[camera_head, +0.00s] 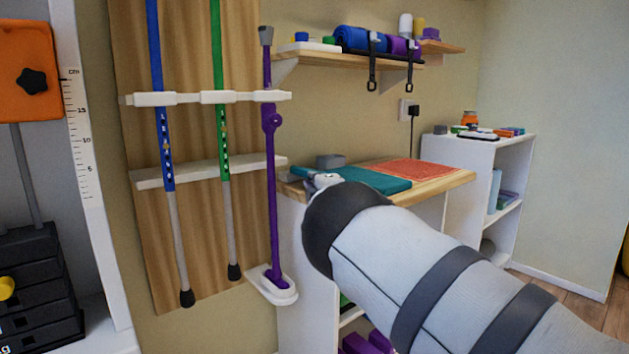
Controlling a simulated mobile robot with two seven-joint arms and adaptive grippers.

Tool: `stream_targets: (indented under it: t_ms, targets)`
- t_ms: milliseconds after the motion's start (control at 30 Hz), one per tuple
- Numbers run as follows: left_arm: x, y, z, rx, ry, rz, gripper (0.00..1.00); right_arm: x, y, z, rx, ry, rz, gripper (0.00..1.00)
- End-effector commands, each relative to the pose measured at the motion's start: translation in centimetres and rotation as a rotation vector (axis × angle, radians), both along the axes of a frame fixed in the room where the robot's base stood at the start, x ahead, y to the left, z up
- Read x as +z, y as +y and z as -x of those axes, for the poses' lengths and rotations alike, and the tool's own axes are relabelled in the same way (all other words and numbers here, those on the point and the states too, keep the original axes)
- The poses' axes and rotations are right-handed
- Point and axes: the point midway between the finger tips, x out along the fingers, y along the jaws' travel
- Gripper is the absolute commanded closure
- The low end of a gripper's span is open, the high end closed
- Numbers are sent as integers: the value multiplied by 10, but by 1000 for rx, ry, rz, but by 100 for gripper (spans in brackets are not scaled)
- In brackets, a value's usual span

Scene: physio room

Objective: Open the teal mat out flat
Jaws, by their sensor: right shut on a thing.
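The teal mat (372,179) lies on the wooden top of a white cabinet, near its left part. Whether it is folded is hard to tell from this angle. My right arm comes in from the lower right and reaches the mat's near left side. My right gripper (318,183) is small in view there, shut on the mat's near edge. The thick arm hides most of the gripper and part of the mat's front edge. My left gripper is not in view.
An orange-red mat (414,171) lies right of the teal one. Blue, green and purple poles (272,190) hang on a board at left. A shelf (380,63) with rolled mats and hanging straps is above.

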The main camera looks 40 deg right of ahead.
Motion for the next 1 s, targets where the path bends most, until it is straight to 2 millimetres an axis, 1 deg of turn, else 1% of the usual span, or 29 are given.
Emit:
stream_targets:
  t_ms: [33,300,500,900,933,1000]
  targets:
    - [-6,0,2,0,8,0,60,-10,2,-1,4,3,26,100]
    - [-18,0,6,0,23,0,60,-23,3,-1,1,-1,19,100]
    - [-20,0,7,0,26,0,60,-26,3,0,0,0,17,100]
    - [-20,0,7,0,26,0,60,-26,2,0,-2,-1,17,100]
    - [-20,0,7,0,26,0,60,-26,2,0,-2,-1,17,86]
    - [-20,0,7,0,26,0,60,-26,2,0,-2,-1,17,73]
